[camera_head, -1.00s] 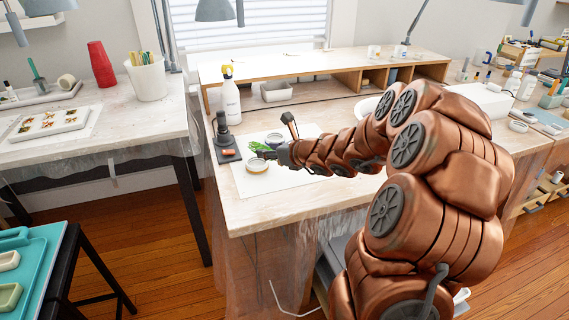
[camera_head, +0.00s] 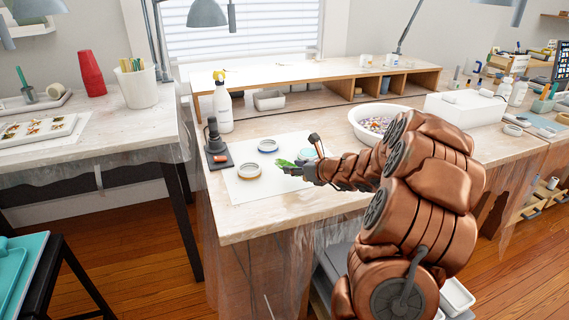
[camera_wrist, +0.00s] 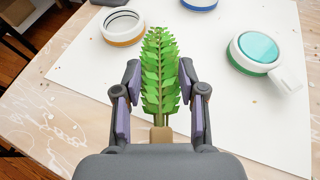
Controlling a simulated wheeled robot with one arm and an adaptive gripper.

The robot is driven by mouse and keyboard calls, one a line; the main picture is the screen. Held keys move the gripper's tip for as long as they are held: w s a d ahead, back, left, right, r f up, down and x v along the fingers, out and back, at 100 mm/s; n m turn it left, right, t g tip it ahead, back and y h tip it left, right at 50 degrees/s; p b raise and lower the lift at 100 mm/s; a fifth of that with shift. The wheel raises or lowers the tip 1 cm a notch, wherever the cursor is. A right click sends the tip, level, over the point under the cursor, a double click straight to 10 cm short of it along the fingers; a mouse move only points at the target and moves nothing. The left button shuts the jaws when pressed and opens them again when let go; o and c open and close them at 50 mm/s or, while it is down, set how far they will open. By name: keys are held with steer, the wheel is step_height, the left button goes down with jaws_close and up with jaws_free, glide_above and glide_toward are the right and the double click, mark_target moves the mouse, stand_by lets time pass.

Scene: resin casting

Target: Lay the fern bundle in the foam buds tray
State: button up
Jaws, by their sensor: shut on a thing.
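The fern bundle (camera_wrist: 160,75) is a green, leafy sprig with a pale brown stem base. My gripper (camera_wrist: 160,92) is shut on it near the stem, with the leafy tip pointing away from my wrist. In the head view, the fern (camera_head: 286,164) shows partly beside my gripper (camera_head: 297,170), over the white sheet on the middle bench. A shallow white tray (camera_head: 72,121) with small orange-brown pieces lies on the left table, well away from my gripper. I cannot tell whether it is the foam buds tray.
On the white sheet (camera_head: 240,190) are an amber-edged ring (camera_head: 249,171), a blue-edged ring (camera_head: 268,145) and a teal-filled cup (camera_wrist: 258,46). A black stand (camera_head: 213,140) and spray bottle (camera_head: 222,105) are left of it. A white bowl (camera_head: 358,116) holds coloured bits. A gap separates the tables.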

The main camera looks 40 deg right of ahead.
mark_target(286, 163)
steer(key=w+d, duration=0.1)
steer(key=w, duration=0.5)
steer(key=w+d, duration=0.1)
steer(key=w, duration=0.2)
steer(key=shift+w+d+f+p, duration=0.1)
steer(key=shift+d+f+p, duration=0.25)
steer(key=shift+f+p, duration=0.05)
steer(key=shift+f, duration=1.75)
steer(key=shift+b, duration=0.3)
steer(key=shift+f, duration=0.15)
steer(key=o, duration=1)
steer(key=shift+r, duration=0.25)
steer(key=v, duration=1.1)
steer(key=shift+s, duration=0.45)
